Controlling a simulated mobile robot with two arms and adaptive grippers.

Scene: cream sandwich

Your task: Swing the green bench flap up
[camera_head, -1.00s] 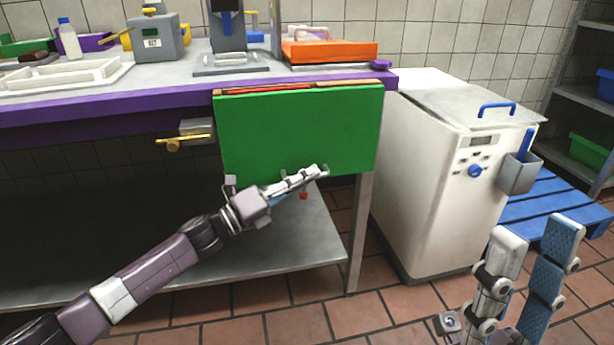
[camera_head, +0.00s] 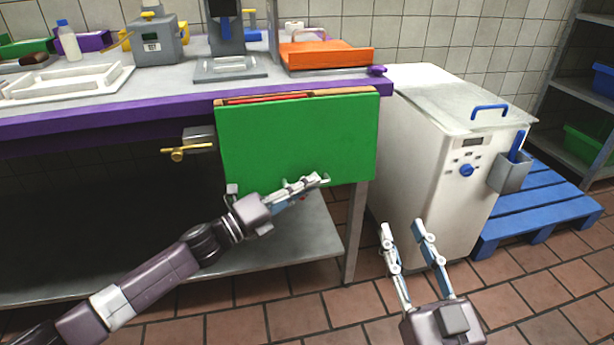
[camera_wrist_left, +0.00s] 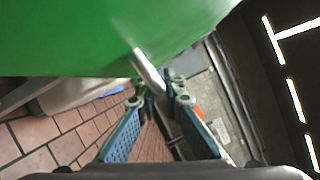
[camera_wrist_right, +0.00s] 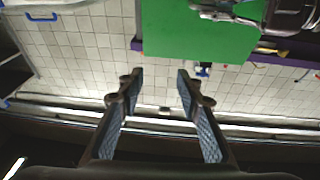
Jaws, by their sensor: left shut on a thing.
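The green bench flap (camera_head: 300,140) hangs down from the bench's front right edge in the head view. My left gripper (camera_head: 318,181) is at its lower edge, right of the middle. In the left wrist view the fingers (camera_wrist_left: 160,80) are closed around a metal handle (camera_wrist_left: 148,70) at the flap's (camera_wrist_left: 100,35) edge; the exact contact is partly hidden. My right gripper (camera_head: 402,227) is open and empty, to the right of the flap and in front of the white machine. The flap also shows in the right wrist view (camera_wrist_right: 200,30), beyond the open fingers (camera_wrist_right: 158,76).
The purple-edged bench (camera_head: 80,125) carries an orange tray (camera_head: 325,55), a white tray (camera_head: 70,82) and a grey device (camera_head: 155,42) near its back. A yellow-handled latch (camera_head: 185,152) is left of the flap. A white machine (camera_head: 435,150) stands close on the right.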

